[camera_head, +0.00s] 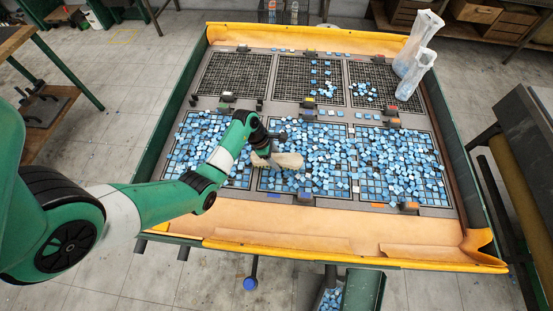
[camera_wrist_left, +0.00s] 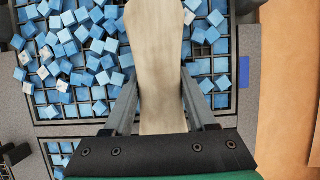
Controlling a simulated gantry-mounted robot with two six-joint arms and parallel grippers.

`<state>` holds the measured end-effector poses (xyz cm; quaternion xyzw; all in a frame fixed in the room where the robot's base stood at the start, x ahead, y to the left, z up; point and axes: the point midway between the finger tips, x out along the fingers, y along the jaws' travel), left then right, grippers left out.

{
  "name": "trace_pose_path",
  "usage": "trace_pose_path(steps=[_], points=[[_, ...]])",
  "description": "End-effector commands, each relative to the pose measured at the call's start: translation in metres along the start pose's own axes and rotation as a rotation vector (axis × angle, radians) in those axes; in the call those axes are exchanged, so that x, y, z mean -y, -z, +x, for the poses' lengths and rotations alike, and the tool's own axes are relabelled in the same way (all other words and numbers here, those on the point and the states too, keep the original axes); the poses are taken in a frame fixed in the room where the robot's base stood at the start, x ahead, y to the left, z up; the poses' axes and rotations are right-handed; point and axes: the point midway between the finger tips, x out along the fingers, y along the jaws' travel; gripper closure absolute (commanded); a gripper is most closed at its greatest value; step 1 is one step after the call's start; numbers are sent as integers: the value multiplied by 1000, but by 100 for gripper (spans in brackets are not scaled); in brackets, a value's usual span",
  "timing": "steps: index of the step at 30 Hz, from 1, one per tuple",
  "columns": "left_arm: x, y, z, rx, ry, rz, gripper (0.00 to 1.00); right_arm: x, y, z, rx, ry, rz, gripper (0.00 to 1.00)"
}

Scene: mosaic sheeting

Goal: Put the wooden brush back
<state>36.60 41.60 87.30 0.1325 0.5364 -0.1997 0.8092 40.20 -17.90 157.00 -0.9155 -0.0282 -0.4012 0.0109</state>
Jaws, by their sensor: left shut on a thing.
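The wooden brush (camera_head: 289,160) is pale and elongated, and it is in my left gripper (camera_head: 266,153) over the front middle grid of blue tiles. In the left wrist view the brush (camera_wrist_left: 157,55) runs up the middle of the picture between the two grey fingers of the left gripper (camera_wrist_left: 160,98), which are shut on it. Its lower end is hidden by the gripper in that view. I cannot tell whether the brush touches the tiles. My right gripper is not in view.
Blue tiles (camera_head: 385,165) lie loose over the front grids. The back left grid (camera_head: 232,75) is largely empty. Two clear bags (camera_head: 415,72) stand at the back right. A bare tan strip (camera_head: 330,230) runs along the table's front, with a yellow edge (camera_head: 350,258).

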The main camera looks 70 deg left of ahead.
Motion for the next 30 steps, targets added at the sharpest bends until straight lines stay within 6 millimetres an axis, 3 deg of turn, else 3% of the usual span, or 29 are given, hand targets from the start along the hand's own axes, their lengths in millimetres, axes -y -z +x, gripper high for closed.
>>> trace_pose_path(steps=[1, 2, 6, 17, 20, 30], points=[[0, 1, 2, 0, 0, 0, 100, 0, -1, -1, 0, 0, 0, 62], [0, 1, 2, 0, 0, 0, 39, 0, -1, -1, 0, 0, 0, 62], [0, 1, 2, 0, 0, 0, 14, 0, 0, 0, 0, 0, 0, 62], [0, -1, -4, 0, 0, 0, 13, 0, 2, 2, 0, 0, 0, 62], [-1, -2, -18, 1, -2, 0, 13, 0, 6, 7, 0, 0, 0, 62], [-1, -2, -99, 2, -3, 0, 13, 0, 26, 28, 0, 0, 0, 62]])
